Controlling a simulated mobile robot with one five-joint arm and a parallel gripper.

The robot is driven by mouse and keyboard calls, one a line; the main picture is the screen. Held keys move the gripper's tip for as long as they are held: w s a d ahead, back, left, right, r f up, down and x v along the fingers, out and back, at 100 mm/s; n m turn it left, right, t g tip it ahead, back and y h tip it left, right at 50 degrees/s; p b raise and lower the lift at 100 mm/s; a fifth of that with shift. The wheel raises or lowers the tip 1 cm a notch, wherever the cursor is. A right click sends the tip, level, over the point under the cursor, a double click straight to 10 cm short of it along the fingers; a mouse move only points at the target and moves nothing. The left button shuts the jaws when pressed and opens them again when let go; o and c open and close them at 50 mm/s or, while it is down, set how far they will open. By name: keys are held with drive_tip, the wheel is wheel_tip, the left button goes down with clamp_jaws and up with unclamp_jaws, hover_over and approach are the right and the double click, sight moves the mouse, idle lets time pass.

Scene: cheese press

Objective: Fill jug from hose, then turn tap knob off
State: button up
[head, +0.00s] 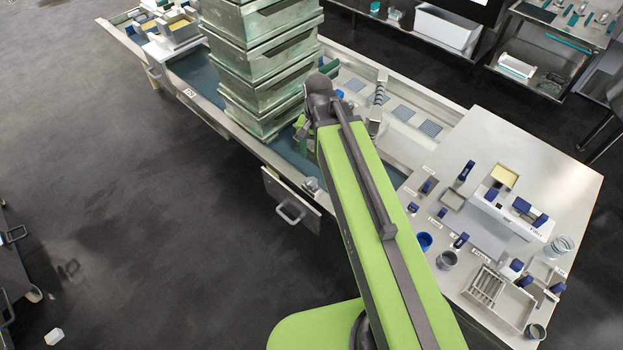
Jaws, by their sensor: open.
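My green arm rises from the bottom centre of the head view to a dark joint near the stack of metal crates. The arm's far end is hidden behind this joint, and I cannot make out my gripper's jaws. A ribbed metal piece (379,92) stands just right of the joint; it may be the hose, but I cannot be sure. A clear ribbed vessel (559,246) at the right end of the bench may be the jug. A small grey fitting (311,185) sits on the trough's front edge; I cannot tell whether it is the tap knob.
A tall stack of metal crates (262,60) stands in the long trough close to my arm. A hinged panel with a handle (290,208) juts from its front. The bench (540,160) on the right holds several small tools and cups. The dark floor at left is mostly clear.

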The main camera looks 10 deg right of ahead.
sight(312, 181)
drive_tip(key=w+f+m+b, duration=0.1)
drive_tip(key=f+m+b, duration=0.1)
drive_tip(key=f+b, duration=0.4)
drive_tip(key=w+f+m+b, duration=0.1)
drive_tip(key=f+b, duration=0.4)
drive_tip(key=f, duration=0.1)
drive_tip(key=w+a+f+m+b, duration=0.1)
drive_tip(key=f+m+b, duration=0.1)
drive_tip(key=f+b, duration=0.3)
drive_tip(key=shift+f+m+b, duration=0.3)
drive_tip(key=shift+f+b, duration=0.1)
drive_tip(key=shift+b, duration=0.45)
drive_tip(key=shift+r, duration=0.1)
drive_tip(key=shift+w, duration=0.1)
drive_tip(key=c, duration=1.2)
drive_tip(key=shift+d, duration=0.25)
drive_tip(key=shift+c, duration=0.6)
drive_tip(key=shift+a, duration=0.15)
